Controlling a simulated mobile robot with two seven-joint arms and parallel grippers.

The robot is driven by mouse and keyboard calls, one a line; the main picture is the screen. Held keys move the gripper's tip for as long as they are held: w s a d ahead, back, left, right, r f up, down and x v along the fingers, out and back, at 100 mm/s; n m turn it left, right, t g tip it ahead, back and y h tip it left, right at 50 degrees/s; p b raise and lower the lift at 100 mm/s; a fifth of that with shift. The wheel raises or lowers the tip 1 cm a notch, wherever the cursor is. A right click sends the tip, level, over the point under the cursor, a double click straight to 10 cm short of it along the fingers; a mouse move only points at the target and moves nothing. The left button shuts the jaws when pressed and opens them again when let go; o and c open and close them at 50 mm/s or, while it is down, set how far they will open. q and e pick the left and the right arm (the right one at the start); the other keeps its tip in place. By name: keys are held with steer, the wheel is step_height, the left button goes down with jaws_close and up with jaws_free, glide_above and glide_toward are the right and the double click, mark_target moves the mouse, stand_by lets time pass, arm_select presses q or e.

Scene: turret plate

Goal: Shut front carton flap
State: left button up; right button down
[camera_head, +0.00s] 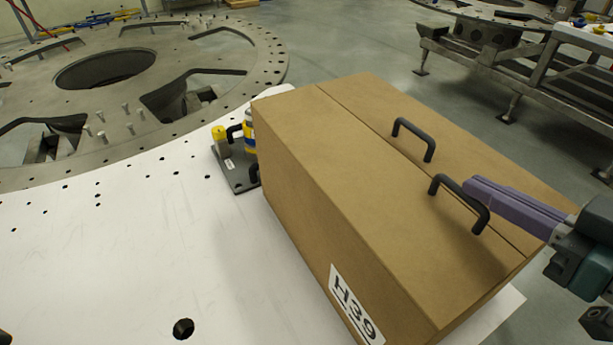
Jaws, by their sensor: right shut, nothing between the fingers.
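The brown carton (290,190) stands on the white table, with two top flaps that meet along a straight seam. The near flap (390,225) looks flat and level with the far flap (365,100). The near flap has a black handle (462,183) close to the seam; the far flap has a similar handle (415,130). My right gripper (468,187) reaches in from the right with its purple fingers shut and empty. The fingertips are at the near flap's handle; I cannot tell whether they touch it. My left gripper is not in view.
The white table (130,260) is mostly clear left of the carton. A dark plate (236,180) with a yellow-topped part and a bottle stands against the carton's left side. A large round metal plate (200,50) with bolts lies at back left.

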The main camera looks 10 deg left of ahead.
steer(key=shift+r+p, duration=0.45)
steer(key=shift+r, duration=0.05)
steer(key=r+p, duration=0.3)
steer(key=shift+w+d, duration=0.15)
steer(key=shift+d, duration=0.05)
steer(key=shift+w+d+b+v, duration=0.3)
steer(key=shift+b+v, duration=0.4)
steer(key=shift+v, duration=4.35)
steer(key=s+a+f+m+g+h, duration=0.3)
steer(key=a+f+h, duration=0.2)
steer(key=a+f, duration=0.1)
steer(key=s+d+m+g+h, duration=0.2)
steer(key=s+m+g+h, duration=0.3)
steer(key=s, duration=0.6)
arm_select(q)
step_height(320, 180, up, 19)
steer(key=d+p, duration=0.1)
steer(key=p, duration=1.5)
arm_select(e)
step_height(320, 180, up, 16)
steer(key=n+g+y, duration=0.1)
steer(key=n, duration=0.1)
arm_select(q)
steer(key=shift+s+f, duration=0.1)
arm_select(e)
steer(key=shift+d+r, duration=0.1)
steer(key=shift+d, duration=0.05)
